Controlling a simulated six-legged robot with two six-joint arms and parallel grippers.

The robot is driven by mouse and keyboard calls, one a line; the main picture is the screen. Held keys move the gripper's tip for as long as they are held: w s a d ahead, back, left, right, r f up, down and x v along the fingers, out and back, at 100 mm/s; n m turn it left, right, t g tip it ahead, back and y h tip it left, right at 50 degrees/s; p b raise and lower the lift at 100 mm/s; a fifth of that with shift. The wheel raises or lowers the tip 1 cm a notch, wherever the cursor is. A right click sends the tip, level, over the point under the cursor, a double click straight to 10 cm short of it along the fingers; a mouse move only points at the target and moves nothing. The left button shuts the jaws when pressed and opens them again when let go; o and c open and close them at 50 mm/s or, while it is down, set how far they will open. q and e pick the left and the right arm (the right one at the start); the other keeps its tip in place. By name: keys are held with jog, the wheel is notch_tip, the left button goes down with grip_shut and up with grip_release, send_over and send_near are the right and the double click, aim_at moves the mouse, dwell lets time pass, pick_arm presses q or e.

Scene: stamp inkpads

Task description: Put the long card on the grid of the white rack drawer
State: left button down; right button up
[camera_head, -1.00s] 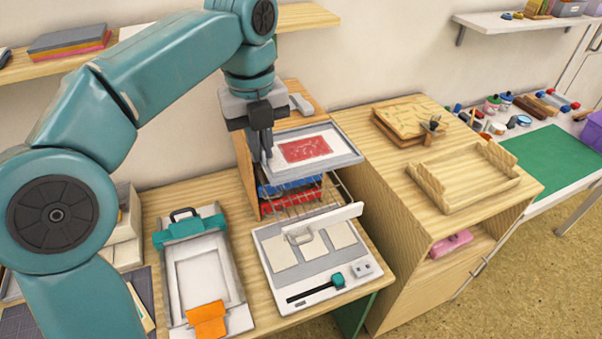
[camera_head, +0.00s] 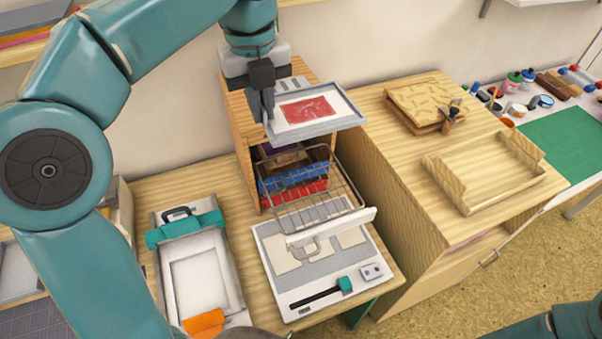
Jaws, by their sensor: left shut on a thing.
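The long card (camera_head: 343,98), a flat piece with a grey rim, white face and red printed patch, is held roughly level at the front of a wooden cabinet. My left gripper (camera_head: 266,118) is shut on its left edge; the fingertips partly hide that edge. The white rack drawer is pulled out below and in front of the card. Its wire grid (camera_head: 315,208) looks bare, and its white front (camera_head: 336,227) hangs over a white-and-grey device. The card appears above the grid, apart from it. My right gripper is out of view.
Blue (camera_head: 292,180) and red (camera_head: 295,195) drawer fronts sit inside the cabinet behind the grid. A white tray with a teal clamp (camera_head: 184,231) lies to the left. A wooden cabinet with an open frame (camera_head: 485,176) stands right.

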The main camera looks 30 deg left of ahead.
pick_arm(q)
jog(key=f, duration=0.4)
jog(key=f+b, duration=0.1)
jog(key=f, duration=0.4)
jog(key=f+b, duration=0.1)
jog(key=f, duration=0.4)
jog(key=shift+s+d+f, duration=0.15)
jog(key=shift+s+f, duration=0.1)
jog(key=shift+s, duration=0.1)
notch_tip(320, 180, down, 5)
jog(key=shift+w+f, duration=0.1)
jog(key=shift+w, duration=0.05)
jog(key=c, duration=1.2)
grip_release()
notch_tip(320, 180, up, 12)
jog(key=shift+p, duration=0.4)
